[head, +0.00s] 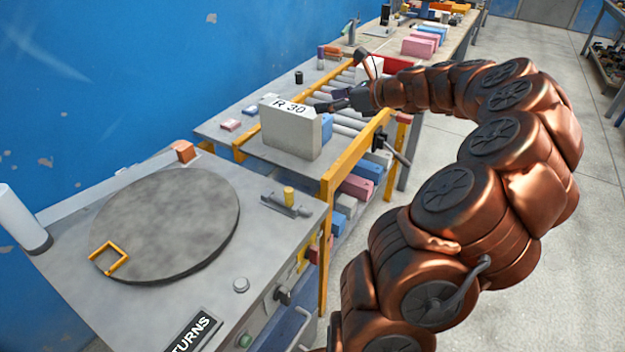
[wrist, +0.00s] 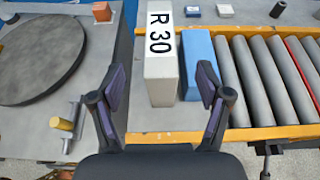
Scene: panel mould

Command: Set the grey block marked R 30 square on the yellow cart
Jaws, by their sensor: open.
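The grey block marked R 30 (head: 291,134) stands upright at the near end of the roller conveyor, its label on top. It also shows in the wrist view (wrist: 160,68). My gripper (head: 335,103) is open and empty near the block's top, to its right in the head view. In the wrist view the fingers (wrist: 160,78) are spread, with the block and part of a blue block (wrist: 194,65) showing between them. I cannot tell how far above the block they are. I see no clear yellow cart, only the conveyor's yellow frame (head: 352,155).
The blue block stands close beside the grey one. A grey bench with a round turntable (head: 170,220), bearing a yellow square outline (head: 108,258), is at the near left. Bare rollers (wrist: 265,75) lie right of the blocks in the wrist view. Open floor (head: 440,160) lies to the right.

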